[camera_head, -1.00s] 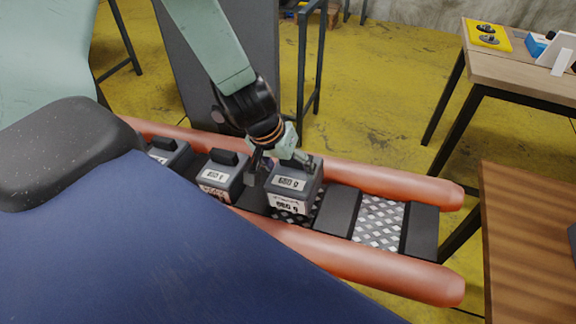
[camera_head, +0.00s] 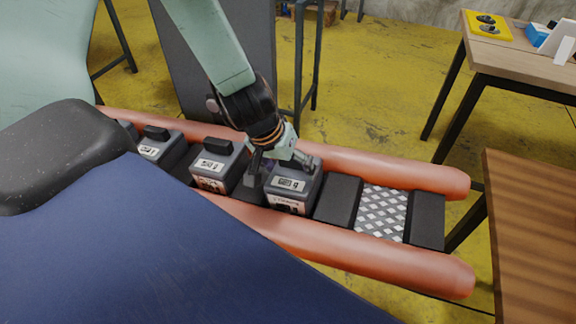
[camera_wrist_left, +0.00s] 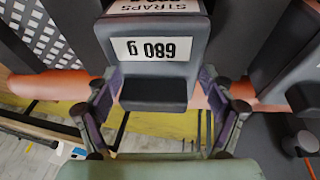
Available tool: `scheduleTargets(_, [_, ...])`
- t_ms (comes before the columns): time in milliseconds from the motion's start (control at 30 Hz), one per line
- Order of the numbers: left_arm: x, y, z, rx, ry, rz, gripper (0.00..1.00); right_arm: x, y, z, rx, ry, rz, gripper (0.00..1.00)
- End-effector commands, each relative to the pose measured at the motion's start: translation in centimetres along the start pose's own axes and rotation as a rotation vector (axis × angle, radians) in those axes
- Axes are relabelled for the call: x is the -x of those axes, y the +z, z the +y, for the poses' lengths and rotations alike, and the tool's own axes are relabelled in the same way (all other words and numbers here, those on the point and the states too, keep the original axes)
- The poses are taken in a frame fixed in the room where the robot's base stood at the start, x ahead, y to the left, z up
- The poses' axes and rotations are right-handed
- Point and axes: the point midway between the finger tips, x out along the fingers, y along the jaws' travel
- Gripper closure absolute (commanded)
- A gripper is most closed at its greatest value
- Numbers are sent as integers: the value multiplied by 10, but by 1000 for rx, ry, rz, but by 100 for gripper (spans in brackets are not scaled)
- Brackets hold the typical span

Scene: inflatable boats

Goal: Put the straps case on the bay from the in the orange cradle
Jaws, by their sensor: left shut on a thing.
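The straps case (camera_head: 291,188) is a grey box with a "680 g" label and a dark handle on top. In the left wrist view the case (camera_wrist_left: 165,55) also reads "STRAPS". My left gripper (camera_head: 282,163) is shut on it, with one finger on each side of the handle (camera_wrist_left: 153,94). The case sits low between dark dividers in a bay of the orange cradle (camera_head: 400,178), and it hides the bay floor. I cannot tell whether it touches that floor. My right gripper is not in view.
Similar grey cases, one (camera_head: 217,168) just left of the held case and another (camera_head: 160,146) farther left, stand in the cradle. To the right, a bay with a bare chequered metal floor (camera_head: 382,212) is empty. Wooden tables (camera_head: 530,68) stand at the right.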

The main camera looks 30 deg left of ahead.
Motion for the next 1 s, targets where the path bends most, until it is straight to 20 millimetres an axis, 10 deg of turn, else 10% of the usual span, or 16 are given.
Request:
scheduleTargets(133, [1,-1,0,-1,0,3,81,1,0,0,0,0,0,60])
scheduleTargets(167, [1,-1,0,-1,0,3,16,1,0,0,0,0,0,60])
scheduleTargets(300, [1,-1,0,-1,0,2,4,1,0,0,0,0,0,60])
scheduleTargets(1000, [12,-2,0,4,-1,7,0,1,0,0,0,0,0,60])
